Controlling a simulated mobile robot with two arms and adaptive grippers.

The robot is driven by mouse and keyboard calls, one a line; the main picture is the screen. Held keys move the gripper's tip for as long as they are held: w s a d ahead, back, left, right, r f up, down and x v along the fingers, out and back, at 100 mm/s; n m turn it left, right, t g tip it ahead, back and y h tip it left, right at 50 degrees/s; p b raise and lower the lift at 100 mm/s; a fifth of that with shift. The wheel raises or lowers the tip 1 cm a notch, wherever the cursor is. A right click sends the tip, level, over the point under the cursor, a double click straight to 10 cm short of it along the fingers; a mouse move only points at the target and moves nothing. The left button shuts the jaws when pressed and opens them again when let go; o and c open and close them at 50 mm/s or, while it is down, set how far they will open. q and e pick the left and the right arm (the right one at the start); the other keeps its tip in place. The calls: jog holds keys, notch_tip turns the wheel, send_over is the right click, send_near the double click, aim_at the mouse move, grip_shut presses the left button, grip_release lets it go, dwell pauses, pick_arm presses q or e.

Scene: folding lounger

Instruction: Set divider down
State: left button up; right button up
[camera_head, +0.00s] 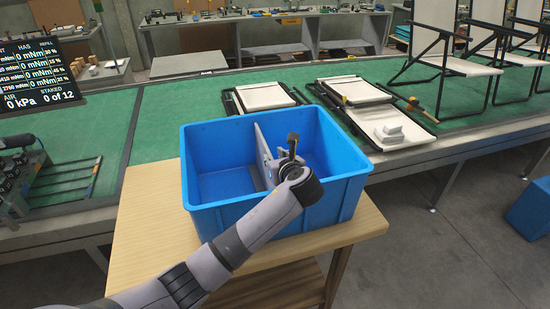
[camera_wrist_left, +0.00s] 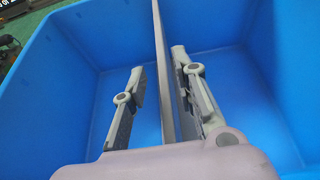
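The divider is a thin grey panel (camera_head: 262,152) standing roughly upright inside the blue crate (camera_head: 232,214), near its middle. In the left wrist view the divider (camera_wrist_left: 166,80) shows edge-on, running between the fingers of my left gripper (camera_wrist_left: 158,68). A clear gap shows between the left finger and the panel; the right finger is close beside it, and I cannot tell whether it touches. My left gripper (camera_head: 276,166) is down inside the crate, open around the divider. The divider's lower edge is mostly hidden in the head view. My right gripper is not in view.
The crate stands on a wooden table (camera_head: 150,225) in front of a green-topped bench (camera_head: 160,115). White framed panels (camera_head: 355,90) lie on the bench behind, with folding chairs (camera_head: 445,60) at right. Dark rods (camera_head: 65,180) lie at left.

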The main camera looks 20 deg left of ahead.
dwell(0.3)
pick_arm(q)
jog(key=shift+r, duration=0.35)
jog(key=b+v, duration=0.1)
jog(key=v, duration=0.5)
jog(key=b+v, duration=0.2)
jog(key=v, duration=0.4)
jog(key=shift+r, duration=0.25)
